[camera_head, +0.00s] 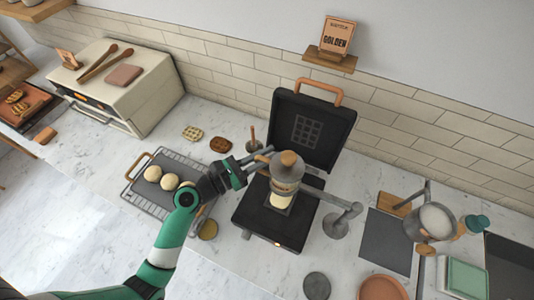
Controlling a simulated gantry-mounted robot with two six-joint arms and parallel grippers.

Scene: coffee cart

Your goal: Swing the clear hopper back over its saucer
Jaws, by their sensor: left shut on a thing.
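The clear hopper (287,181), with a tan knob on top and pale stuff inside, hangs on a grey swing arm (325,196) from a grey post (337,226). It is over the open black waffle iron (262,225). My left gripper (264,160) reaches in from the left and is shut on the hopper's side; the exact contact is small and partly hidden. A dark grey round disc (316,286), which looks like the saucer, lies bare on the counter below the iron. My right gripper is not in view.
The iron's raised lid (312,128) stands behind the hopper. A tray (150,202) with dough balls is at left. A terracotta plate (382,289), a grey mat (388,240) and a second hopper (437,222) are at right. Counter around the disc is mostly clear.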

